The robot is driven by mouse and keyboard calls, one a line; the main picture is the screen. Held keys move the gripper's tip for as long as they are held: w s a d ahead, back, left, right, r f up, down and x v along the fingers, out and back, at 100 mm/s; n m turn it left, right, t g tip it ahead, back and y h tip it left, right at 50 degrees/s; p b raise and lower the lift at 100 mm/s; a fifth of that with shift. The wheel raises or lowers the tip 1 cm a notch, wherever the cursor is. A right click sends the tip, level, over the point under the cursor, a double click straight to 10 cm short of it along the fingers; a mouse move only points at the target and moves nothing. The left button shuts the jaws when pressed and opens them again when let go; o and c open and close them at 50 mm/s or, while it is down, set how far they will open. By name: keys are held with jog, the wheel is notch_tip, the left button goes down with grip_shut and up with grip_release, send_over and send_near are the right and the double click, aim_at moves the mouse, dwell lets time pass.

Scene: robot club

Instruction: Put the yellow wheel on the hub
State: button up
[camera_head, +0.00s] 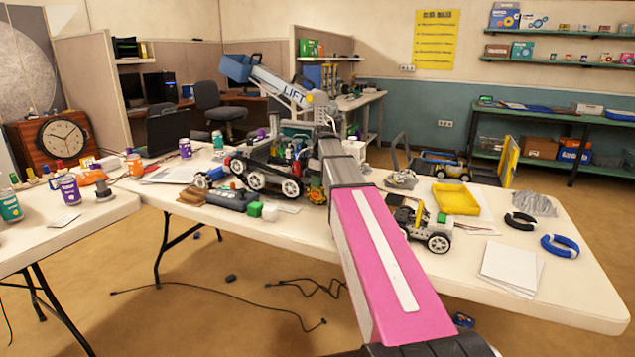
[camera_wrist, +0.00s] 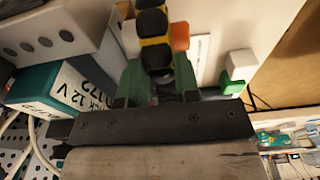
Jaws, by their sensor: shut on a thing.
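The yellow wheel, with black tread blocks, is between the green fingers of my gripper (camera_wrist: 157,78) in the wrist view. The wheel (camera_wrist: 155,45) stands at the top middle, with an orange piece beside it. My arm covers most of my gripper there. The robot has several black wheels with white centres. The hub is hidden, and I cannot tell whether the wheel touches it.
A teal 12 V battery (camera_wrist: 45,92) and a grey perforated part (camera_wrist: 45,38) are left in the wrist view. Green (camera_head: 254,209) and white (camera_head: 269,213) cubes lie in front of the robot. A small wheeled car (camera_head: 425,228) and yellow tray (camera_head: 457,199) stand right of my arm.

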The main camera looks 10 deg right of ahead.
jog(key=shift+w+d, duration=0.1)
jog(key=shift+w, duration=0.05)
jog(key=o, duration=1)
jog(key=shift+c, duration=0.2)
jog(key=shift+r, duration=0.15)
jog(key=shift+r, duration=3.4)
